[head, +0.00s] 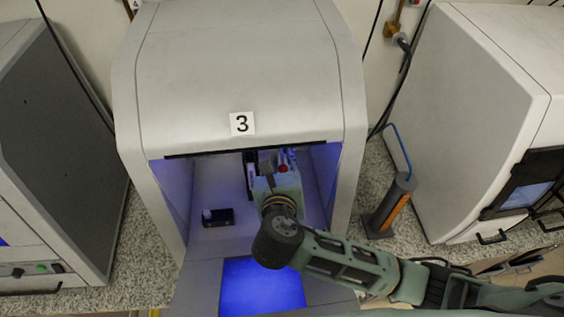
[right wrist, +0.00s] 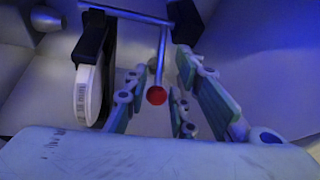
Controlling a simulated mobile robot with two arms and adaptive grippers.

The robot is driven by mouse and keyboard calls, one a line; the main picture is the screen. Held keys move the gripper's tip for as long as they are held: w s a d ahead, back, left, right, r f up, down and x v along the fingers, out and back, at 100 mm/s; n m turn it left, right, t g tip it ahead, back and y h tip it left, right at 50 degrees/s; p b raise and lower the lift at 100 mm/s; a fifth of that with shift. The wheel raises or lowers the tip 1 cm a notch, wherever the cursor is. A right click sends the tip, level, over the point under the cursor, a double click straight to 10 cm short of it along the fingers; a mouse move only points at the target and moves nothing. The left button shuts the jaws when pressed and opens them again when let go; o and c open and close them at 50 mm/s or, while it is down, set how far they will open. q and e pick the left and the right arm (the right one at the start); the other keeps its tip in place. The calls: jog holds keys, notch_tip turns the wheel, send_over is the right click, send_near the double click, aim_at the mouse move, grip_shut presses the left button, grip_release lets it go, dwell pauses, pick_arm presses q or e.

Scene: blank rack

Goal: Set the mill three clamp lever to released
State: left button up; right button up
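Mill three (head: 240,70) is the light grey housing with a "3" label, its front open and lit blue inside. Its clamp lever is a thin metal rod ending in a red ball knob (right wrist: 156,95), joined to a crossbar (right wrist: 130,15) in the right wrist view. The knob also shows as a small red spot (head: 283,168) in the head view. My right gripper (right wrist: 162,78) is inside the mill, fingers apart, with the knob between them in the picture; I see no finger pressed on it. Part of the gripper is hidden by my wrist in the head view. My left gripper is out of view.
A white disc (right wrist: 88,95) sits in a black holder (right wrist: 95,38) left of the lever. A small black block (head: 218,217) lies on the mill floor. A grey cylinder with an orange stripe (head: 390,205) stands right of the mill. Other machines flank it.

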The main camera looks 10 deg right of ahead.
jog(key=shift+s, duration=0.15)
jog(key=v, duration=1.1)
jog(key=shift+s+r, duration=0.2)
jog(key=shift+s, duration=0.15)
